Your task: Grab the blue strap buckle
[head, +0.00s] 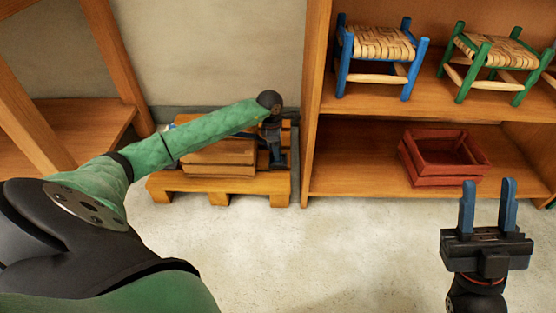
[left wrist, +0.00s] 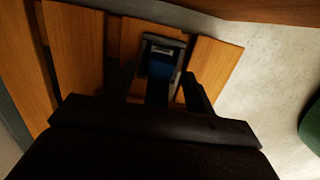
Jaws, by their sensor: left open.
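The blue strap buckle (left wrist: 161,64) shows in the left wrist view as a grey frame with blue inside, lying over wooden boards. My left gripper (left wrist: 162,78) is open, with one finger on each side of the buckle's near end. I cannot tell whether the fingers touch it. In the head view my left gripper (head: 277,160) points down at the right end of the pallet, and the buckle cannot be made out there. My right gripper (head: 488,184) is open and empty, with blue fingers pointing up the picture, above the floor at the right.
A wooden pallet (head: 172,184) with stacked boards (head: 222,152) stands on the floor. The shelf unit (head: 345,179) beside it holds a red crate (head: 440,158), a blue stool (head: 380,45) and a green stool (head: 490,55). The front floor (head: 330,240) is clear.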

